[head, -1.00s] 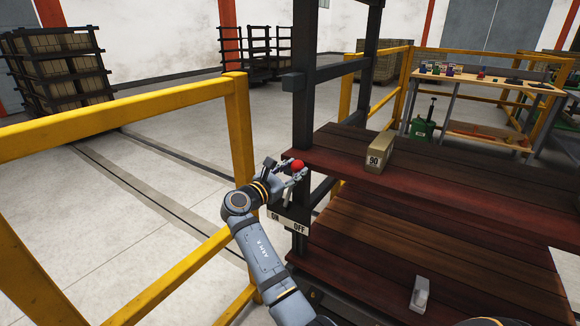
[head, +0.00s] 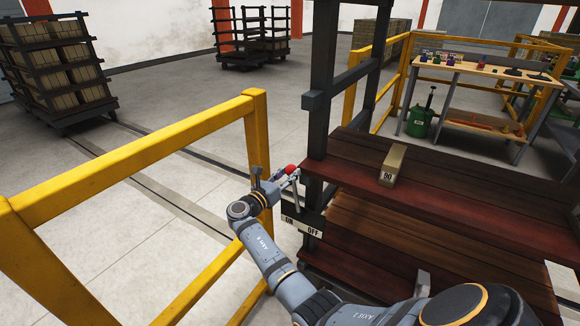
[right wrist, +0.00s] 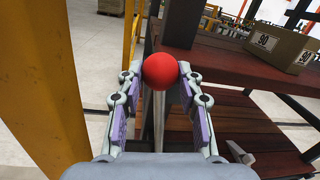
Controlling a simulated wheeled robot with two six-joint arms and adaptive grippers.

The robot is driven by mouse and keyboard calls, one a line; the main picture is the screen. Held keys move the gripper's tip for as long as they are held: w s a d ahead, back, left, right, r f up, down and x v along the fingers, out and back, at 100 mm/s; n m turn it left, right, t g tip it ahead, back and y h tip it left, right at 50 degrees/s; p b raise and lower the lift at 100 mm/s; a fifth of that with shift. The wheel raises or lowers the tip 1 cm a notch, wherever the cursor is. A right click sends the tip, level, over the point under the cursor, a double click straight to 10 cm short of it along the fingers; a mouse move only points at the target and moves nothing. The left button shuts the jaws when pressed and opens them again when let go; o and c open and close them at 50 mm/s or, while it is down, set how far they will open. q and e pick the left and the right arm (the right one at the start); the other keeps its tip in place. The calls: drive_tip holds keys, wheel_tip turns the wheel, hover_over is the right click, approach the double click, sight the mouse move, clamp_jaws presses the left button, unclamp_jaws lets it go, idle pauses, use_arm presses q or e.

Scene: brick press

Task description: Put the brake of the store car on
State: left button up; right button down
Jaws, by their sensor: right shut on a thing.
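The store car (head: 465,212) is a dark frame with red-brown wooden decks. Its brake lever (head: 296,198) stands at its left corner with a red ball knob (head: 291,169) on top. A white plate (head: 302,226) below it reads ON at the left and OFF at the right. The lever's top leans to the left, above the ON side. My right gripper (head: 284,173) is shut on the red knob. In the right wrist view, the knob (right wrist: 160,71) sits between both fingertips, and the thin stem runs down below it. My left gripper is not in view.
A yellow rail (head: 130,160) stands close to the left of my right arm. A tan block (head: 393,165) marked 90 lies on the upper deck. A workbench (head: 480,75) stands at the back right. Loaded racks (head: 60,70) stand beyond the rail.

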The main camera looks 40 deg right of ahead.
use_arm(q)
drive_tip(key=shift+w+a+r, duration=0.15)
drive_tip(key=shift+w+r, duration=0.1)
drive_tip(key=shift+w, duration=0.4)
use_arm(e)
drive_tip(key=shift+w+a+f+n, duration=0.2)
drive_tip(key=shift+w+a+n, duration=0.05)
drive_tip(key=shift+w+n, duration=0.25)
drive_tip(key=shift+w+a+f+n, duration=0.2)
drive_tip(key=shift+w+n, duration=0.15)
drive_tip(key=shift+w, duration=0.25)
drive_tip(key=shift+w+a+f+n, duration=0.2)
drive_tip(key=shift+w+a+n, duration=0.05)
drive_tip(key=shift+w+n, duration=0.25)
drive_tip(key=c, duration=1.3)
unclamp_jaws()
drive_tip(key=shift+w, duration=0.1)
drive_tip(key=o, duration=0.5)
drive_tip(key=shift+w, duration=0.1)
drive_tip(key=shift+c, duration=0.2)
